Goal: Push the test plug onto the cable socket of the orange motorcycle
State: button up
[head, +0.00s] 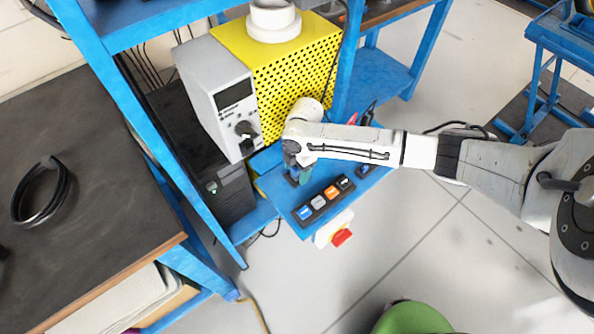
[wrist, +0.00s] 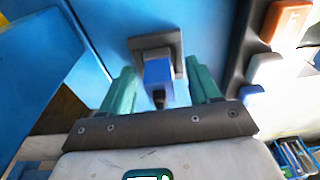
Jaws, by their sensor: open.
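In the wrist view, a blue block with a grey square collar and a dark tip, probably the test plug (wrist: 160,72), sits at a blue surface. My gripper (wrist: 161,82) is open, with one green finger on each side of it. I cannot tell whether either finger touches it. In the head view my gripper (head: 300,174) points down at the blue shelf (head: 284,200), beside the button box; my wrist largely hides the plug there. The orange motorcycle and its cable socket show in neither view.
The button box (head: 323,202) is close to my gripper. Behind stand a grey unit with a dial (head: 218,95), a yellow perforated box (head: 295,65) and a black case (head: 232,193). A red stop button (head: 341,237) hangs below the front edge. A green round top (head: 412,318) is nearer me.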

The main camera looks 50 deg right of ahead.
jog(key=shift+c, duration=0.4)
jog(key=c, duration=1)
jog(key=shift+r, duration=0.45)
notch_tip(320, 180, up, 2)
jog(key=shift+d+r+b, duration=0.1)
jog(key=shift+r+b, duration=0.1)
jog(key=shift+b, duration=0.35)
jog(key=s+d+r, duration=0.1)
jog(key=s+r, duration=0.2)
jog(key=s, duration=0.1)
jog(key=s+d+r, duration=0.1)
jog(key=s+r, duration=0.2)
jog(key=s, duration=0.2)
jog(key=s+d+r+b, duration=0.1)
jog(key=s+r, duration=0.2)
jog(key=s, duration=0.1)
jog(key=shift+s+d+r, duration=0.1)
jog(key=shift+s+r, duration=0.2)
jog(key=shift+r, duration=0.05)
